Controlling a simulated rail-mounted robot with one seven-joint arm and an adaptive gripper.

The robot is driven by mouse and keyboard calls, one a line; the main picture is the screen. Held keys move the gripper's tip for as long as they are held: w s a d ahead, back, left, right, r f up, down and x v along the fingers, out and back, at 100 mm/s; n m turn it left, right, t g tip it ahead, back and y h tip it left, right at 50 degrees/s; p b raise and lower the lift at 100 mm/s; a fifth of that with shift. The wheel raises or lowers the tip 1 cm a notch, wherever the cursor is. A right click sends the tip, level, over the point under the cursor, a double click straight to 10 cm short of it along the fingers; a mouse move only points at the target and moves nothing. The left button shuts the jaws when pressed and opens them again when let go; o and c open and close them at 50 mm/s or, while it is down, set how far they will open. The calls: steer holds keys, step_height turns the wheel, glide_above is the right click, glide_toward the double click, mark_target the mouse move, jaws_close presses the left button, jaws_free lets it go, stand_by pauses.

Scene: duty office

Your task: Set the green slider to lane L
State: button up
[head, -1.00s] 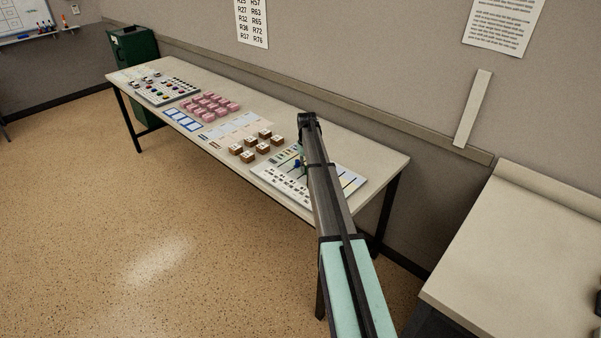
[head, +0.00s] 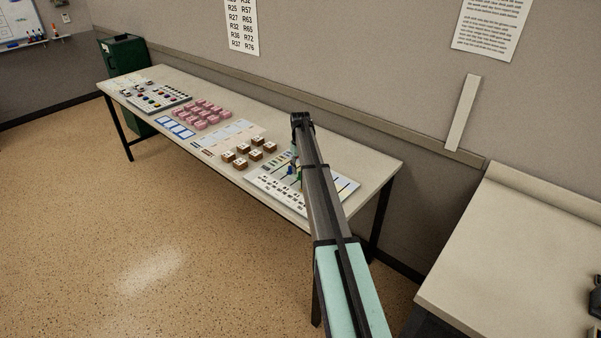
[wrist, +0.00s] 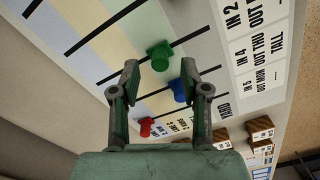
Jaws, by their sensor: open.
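The green slider (wrist: 160,55) stands on a dark track on the slider panel (wrist: 207,50), just beyond my open gripper (wrist: 159,85) in the wrist view. It looks a little past the line between the fingertips, and I cannot tell if a finger touches it. A blue slider (wrist: 179,89) is close to the right finger and a red slider (wrist: 146,127) shows between the fingers lower down. In the head view my gripper (head: 301,118) is over the panel (head: 263,184), and my arm hides much of it. I cannot read a lane L mark.
The table (head: 345,160) also bears brown labelled blocks (head: 241,163) left of the panel, pink blocks (head: 205,114) and a button board (head: 160,97). A wall (head: 340,60) runs close behind. A second counter (head: 500,240) stands at right.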

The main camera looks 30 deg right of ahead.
step_height(320, 180, up, 9)
steer(key=shift+r, duration=0.15)
stand_by(0.6)
